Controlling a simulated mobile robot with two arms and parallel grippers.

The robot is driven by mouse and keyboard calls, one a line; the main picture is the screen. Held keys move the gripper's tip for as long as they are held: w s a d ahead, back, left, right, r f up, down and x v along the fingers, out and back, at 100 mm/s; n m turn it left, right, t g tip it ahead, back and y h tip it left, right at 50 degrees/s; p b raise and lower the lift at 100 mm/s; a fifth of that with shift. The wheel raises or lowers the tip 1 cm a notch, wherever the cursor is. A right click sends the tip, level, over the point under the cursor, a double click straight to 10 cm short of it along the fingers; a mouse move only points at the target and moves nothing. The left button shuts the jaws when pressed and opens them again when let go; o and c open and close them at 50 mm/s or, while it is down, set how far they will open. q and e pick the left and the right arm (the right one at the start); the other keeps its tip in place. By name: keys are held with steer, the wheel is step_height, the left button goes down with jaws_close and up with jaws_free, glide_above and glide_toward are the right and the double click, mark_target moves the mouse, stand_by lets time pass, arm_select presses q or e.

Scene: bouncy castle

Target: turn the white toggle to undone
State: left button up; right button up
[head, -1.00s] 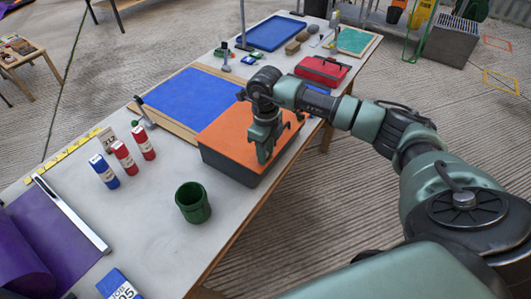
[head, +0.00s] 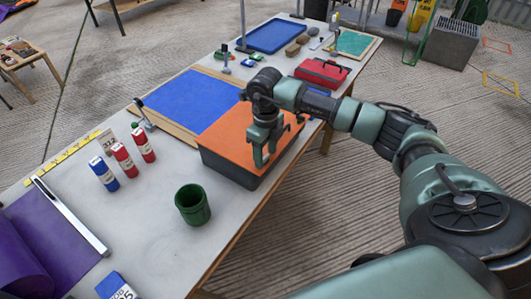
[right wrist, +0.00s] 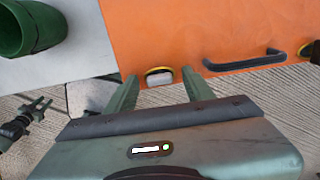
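A case (head: 228,165) with an orange lid and dark sides sits at the table's right edge. In the right wrist view, a pale grey-white toggle (right wrist: 160,77) on a yellow, dark-rimmed mount sits at the near edge of the orange lid (right wrist: 190,28). My right gripper (right wrist: 159,73) is open, with one green finger on each side of the toggle; contact cannot be made out. In the head view, my right gripper (head: 263,160) is over the lid's near right edge and hides the toggle. A dark gripper-like part (right wrist: 25,120), possibly my left gripper, hangs over the floor.
A dark handle (right wrist: 245,60) and a second yellow mount (right wrist: 308,50) lie right of the toggle. A green cup (head: 192,204) stands left of the case. Red and blue bottles (head: 122,160) stand further left. A red toolbox (head: 322,71) is behind.

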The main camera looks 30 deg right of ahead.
mark_target(265, 156)
step_height(265, 156, up, 8)
steer(key=shift+f+b, duration=0.1)
steer(key=shift+b, duration=0.8)
steer(key=shift+a+f, duration=0.1)
